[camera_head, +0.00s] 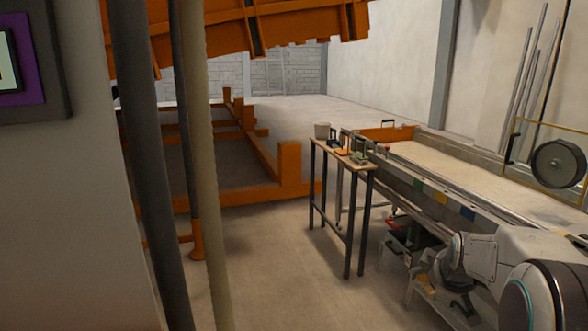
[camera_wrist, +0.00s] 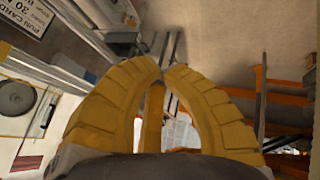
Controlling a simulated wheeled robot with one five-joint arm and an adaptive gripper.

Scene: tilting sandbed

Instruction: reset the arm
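My gripper (camera_wrist: 162,72) fills the lower middle of the wrist view. Its ribbed yellow fingers curve inward and their tips meet, with nothing seen held between them. My white and grey arm (camera_head: 490,262) reaches in from the lower right of the head view, in front of the long sandbed (camera_head: 480,182). It is bent and points left and downward. The gripper end is small and hard to make out in the head view.
Dark and pale upright posts (camera_head: 208,200) stand at left. Bare floor (camera_head: 285,265) lies between the posts and the table.

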